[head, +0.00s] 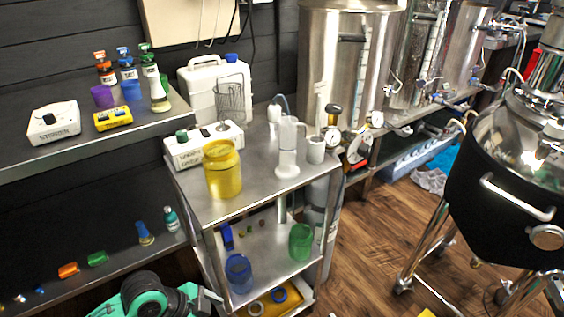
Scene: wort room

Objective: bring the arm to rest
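A teal and black arm of mine comes in at the bottom left of the head view, in front of the steel cart. A small grey and black end piece (209,299), which looks like part of my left gripper, shows at its right side near the cart's lower left leg. Its fingers are not clear enough to tell open from shut, and I see nothing held in it. My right gripper is not in view.
The steel cart (265,185) holds a yellow jar (222,170) and a white stirrer (203,145). A wall shelf (80,152) and a lower shelf (110,265) are at left. A black vessel (505,190) stands on wheels at right. Wooden floor (375,240) is open between.

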